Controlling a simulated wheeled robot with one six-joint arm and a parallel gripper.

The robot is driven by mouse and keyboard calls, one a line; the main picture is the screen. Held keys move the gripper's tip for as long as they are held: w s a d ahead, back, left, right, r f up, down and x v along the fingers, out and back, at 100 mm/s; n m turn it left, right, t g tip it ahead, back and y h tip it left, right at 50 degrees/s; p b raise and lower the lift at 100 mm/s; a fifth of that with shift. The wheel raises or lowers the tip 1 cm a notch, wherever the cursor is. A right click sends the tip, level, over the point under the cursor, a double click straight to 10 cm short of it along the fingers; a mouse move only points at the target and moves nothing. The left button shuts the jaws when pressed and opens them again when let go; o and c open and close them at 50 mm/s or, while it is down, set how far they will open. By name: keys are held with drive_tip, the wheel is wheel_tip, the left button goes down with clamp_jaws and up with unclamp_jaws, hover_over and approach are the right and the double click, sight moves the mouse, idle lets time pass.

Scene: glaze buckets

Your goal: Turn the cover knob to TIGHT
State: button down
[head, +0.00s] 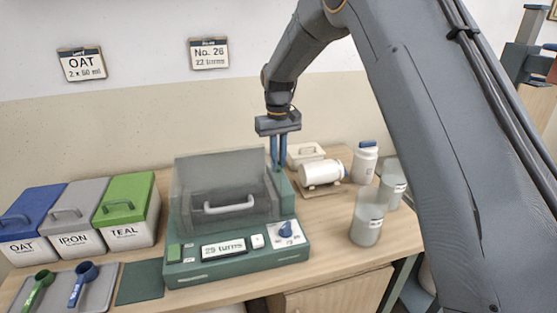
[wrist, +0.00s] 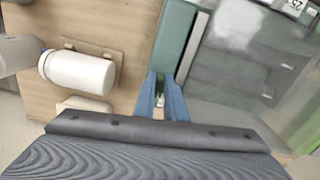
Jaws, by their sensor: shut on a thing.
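The teal machine (head: 235,268) stands on the wooden table, with its clear grey cover (head: 222,180) down over it. My gripper (head: 279,166) points straight down at the machine's back right, beside the cover. In the wrist view, my gripper (wrist: 160,98) is shut on a small pale part between its blue fingers, at the end of the green side strip (wrist: 175,40). This is likely the cover knob; the fingers mostly hide it, and no TIGHT mark is readable. A blue dial (head: 286,229) sits on the machine's front right.
A white jar lies on a cradle (head: 320,187) right of my gripper, with a white lidded box (head: 304,154) behind it. A blue-capped bottle (head: 364,163) and grey cups (head: 367,218) stand farther right. OAT, IRON and TEAL bins (head: 128,208) stand left.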

drive_tip(key=shift+w+r, duration=0.1)
drive_tip(key=shift+r, duration=0.05)
drive_tip(key=c, duration=2.1)
unclamp_jaws()
